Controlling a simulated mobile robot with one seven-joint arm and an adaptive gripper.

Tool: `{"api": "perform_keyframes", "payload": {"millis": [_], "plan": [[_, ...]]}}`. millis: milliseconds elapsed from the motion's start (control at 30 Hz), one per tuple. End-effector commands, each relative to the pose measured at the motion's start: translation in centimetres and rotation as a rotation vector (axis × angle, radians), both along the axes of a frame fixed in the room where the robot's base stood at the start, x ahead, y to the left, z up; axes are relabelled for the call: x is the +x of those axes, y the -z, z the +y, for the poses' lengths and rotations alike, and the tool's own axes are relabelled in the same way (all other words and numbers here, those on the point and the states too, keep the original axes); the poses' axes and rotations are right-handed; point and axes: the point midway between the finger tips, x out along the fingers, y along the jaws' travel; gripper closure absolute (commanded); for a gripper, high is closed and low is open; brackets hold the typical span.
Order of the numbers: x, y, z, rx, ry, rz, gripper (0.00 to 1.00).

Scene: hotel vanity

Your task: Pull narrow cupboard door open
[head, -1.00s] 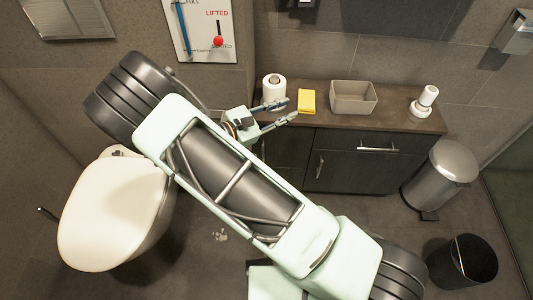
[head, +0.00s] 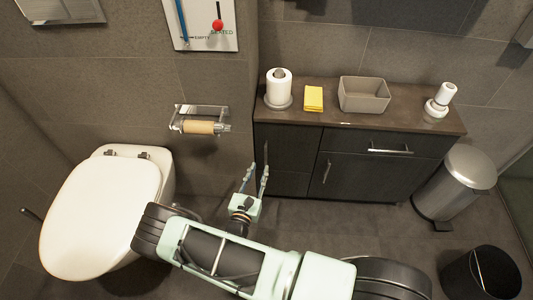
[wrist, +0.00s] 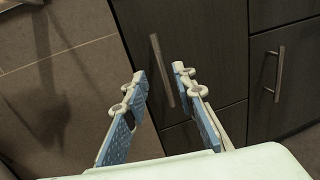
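The narrow cupboard door (head: 290,145) is the dark left-hand front of the vanity in the head view. It looks shut. In the wrist view the narrow door (wrist: 205,45) carries an upright metal bar handle (wrist: 161,70). My gripper (head: 258,170) is low, at the left end of the vanity in the head view. In the wrist view my gripper (wrist: 157,78) has its two fingers apart, with the handle showing between the fingertips. Whether the fingertips reach around the handle or stop short of it I cannot tell. My gripper holds nothing.
A second door (head: 360,176) with an upright handle is to the right, under a drawer (head: 390,143). A toilet (head: 100,215) stands left. A paper holder (head: 200,122) is on the wall. A pedal bin (head: 462,180) stands right of the vanity.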

Motion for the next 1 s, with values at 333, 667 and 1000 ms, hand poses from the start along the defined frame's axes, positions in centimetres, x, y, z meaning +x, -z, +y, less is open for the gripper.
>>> {"api": "perform_keyframes", "payload": {"millis": [333,667,1000], "plan": [[6.4,0.0,-1.6,0.0,0.004,-0.002,0.75],[8.9,-0.1,-2.1,0.0,0.002,-0.001,0.75],[8.9,-0.1,-2.1,0.0,0.002,-0.001,0.87]]}}
